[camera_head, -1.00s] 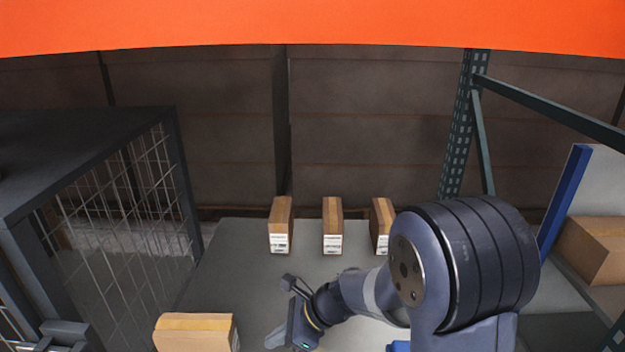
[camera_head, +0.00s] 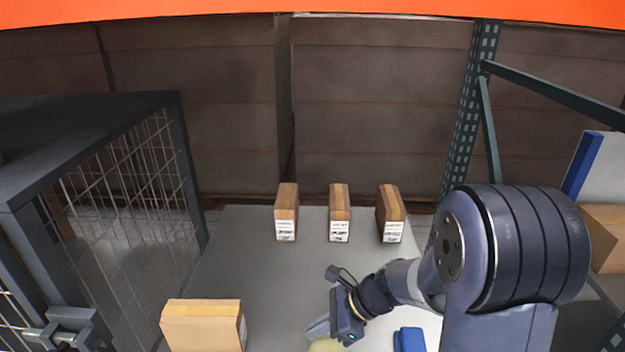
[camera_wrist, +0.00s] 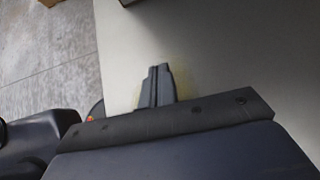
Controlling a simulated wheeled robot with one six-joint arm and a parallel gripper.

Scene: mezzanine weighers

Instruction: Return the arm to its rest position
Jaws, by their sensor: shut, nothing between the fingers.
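My gripper (camera_head: 318,330) is above the grey table (camera_head: 245,270), near the lower middle of the head view. In the wrist view its two fingers (camera_wrist: 157,85) lie together, shut and empty, over the pale table surface. My arm reaches in from the right and bends down toward the table. A yellowish thing (camera_head: 325,344) shows just below the fingertips in the head view; it is cut off by the frame edge, and I cannot tell what it is.
Three upright cartons (camera_head: 340,213) with white labels stand along the table's far edge. Another carton (camera_head: 202,325) sits front left. A blue object (camera_head: 409,340) lies below my arm. A wire-mesh cage (camera_head: 130,190) stands left; a rack post (camera_head: 468,110) and a carton (camera_head: 606,238) are right.

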